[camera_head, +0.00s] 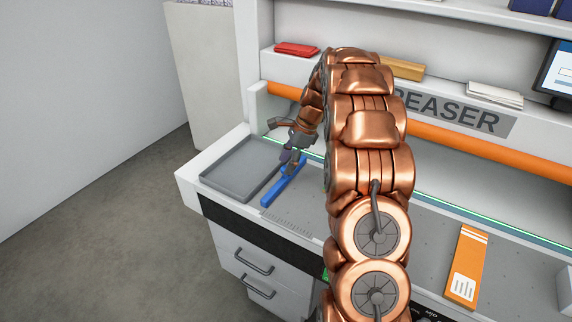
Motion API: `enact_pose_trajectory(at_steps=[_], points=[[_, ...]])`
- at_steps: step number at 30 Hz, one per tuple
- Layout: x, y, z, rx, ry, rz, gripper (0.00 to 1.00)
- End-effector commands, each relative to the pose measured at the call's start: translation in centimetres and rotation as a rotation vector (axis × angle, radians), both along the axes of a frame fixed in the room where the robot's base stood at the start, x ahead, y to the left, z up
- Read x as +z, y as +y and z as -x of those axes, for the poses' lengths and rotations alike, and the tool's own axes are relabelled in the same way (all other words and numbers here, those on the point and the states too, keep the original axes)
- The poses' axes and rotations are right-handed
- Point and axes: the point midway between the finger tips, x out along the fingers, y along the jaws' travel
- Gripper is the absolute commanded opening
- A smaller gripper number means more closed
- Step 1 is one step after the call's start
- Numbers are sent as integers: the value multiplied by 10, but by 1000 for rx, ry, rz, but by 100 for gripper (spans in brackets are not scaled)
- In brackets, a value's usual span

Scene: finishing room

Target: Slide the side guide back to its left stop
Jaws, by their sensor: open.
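The side guide (272,195) is a long blue bar lying on the grey bed of the creaser, just right of a grey tray. My gripper (288,160) is open at the far part of the blue guide, and its fingers cover some of it. I cannot tell whether the fingers touch the guide or stand around it. A left stop cannot be made out as a separate part. My copper arm hides the bed right of the guide.
The grey tray (222,184) sits close on the guide's left. An orange bar (449,136) crosses behind the bed. An orange ruled card (466,267) lies at right. A red item (297,49), a yellow block (402,68) and white paper (494,94) rest on the ledge above.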

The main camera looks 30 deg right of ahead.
Motion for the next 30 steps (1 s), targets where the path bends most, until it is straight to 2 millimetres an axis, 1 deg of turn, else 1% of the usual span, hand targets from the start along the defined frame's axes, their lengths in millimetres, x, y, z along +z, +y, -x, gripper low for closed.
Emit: enact_pose_trajectory(at_steps=[9, 15, 18, 21, 30], points=[[55, -21, 6, 2, -3, 2, 57], [82, -32, 10, 0, -2, 1, 57], [91, -35, 10, 0, -4, 2, 57], [97, -37, 12, 2, -1, 0, 57], [100, -38, 14, 2, 1, 0, 57]])
